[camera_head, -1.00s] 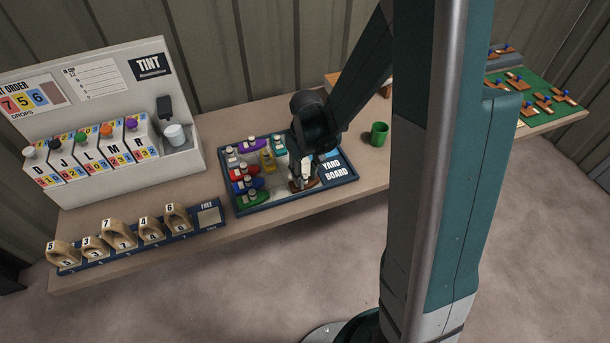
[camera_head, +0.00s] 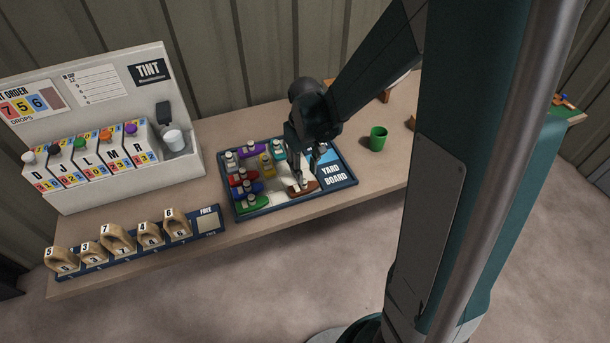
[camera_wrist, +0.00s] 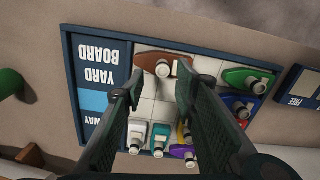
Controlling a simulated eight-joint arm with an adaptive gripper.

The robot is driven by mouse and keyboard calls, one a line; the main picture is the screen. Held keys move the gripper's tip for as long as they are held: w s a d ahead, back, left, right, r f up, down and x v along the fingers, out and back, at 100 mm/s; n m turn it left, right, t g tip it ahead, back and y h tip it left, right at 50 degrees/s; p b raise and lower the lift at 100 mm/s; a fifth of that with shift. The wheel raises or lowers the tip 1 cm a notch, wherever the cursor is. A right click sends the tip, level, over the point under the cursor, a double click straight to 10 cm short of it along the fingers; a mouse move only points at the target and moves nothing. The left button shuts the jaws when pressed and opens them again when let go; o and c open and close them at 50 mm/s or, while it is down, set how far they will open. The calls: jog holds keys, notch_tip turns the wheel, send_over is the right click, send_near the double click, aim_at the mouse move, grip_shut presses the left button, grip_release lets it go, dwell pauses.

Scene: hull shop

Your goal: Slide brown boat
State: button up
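The brown boat (camera_head: 304,188) lies on the front right part of the yard board's pale grid, near the lettered panel of the yard board (camera_head: 342,184). In the wrist view the brown boat (camera_wrist: 152,61), with its pale, dark-ended post, shows at the top of the grid. My gripper (camera_head: 307,170) is above the board over this boat. In the wrist view my gripper (camera_wrist: 160,82) is open, with its two fingertips apart on either side of the boat's post. I cannot tell whether either finger touches the post.
Red, blue, purple and yellow boats stand on the board, with a green boat (camera_head: 252,202) at the front left. Pale cells between brown and green look free. A green cup (camera_head: 378,139) stands right of the board.

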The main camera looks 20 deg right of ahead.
aim_at(305, 180)
notch_tip(305, 180, up, 7)
dwell(0.6)
jog(key=shift+f, duration=0.1)
dwell(0.4)
jog(key=s+a+r+m+t, duration=0.1)
jog(key=s+a+r+t, duration=0.2)
jog(key=s+r+t, duration=0.4)
jog(key=shift+s+a+r+m, duration=0.15)
jog(key=shift+s+r+m, duration=0.25)
jog(key=shift+s+r, duration=4.5)
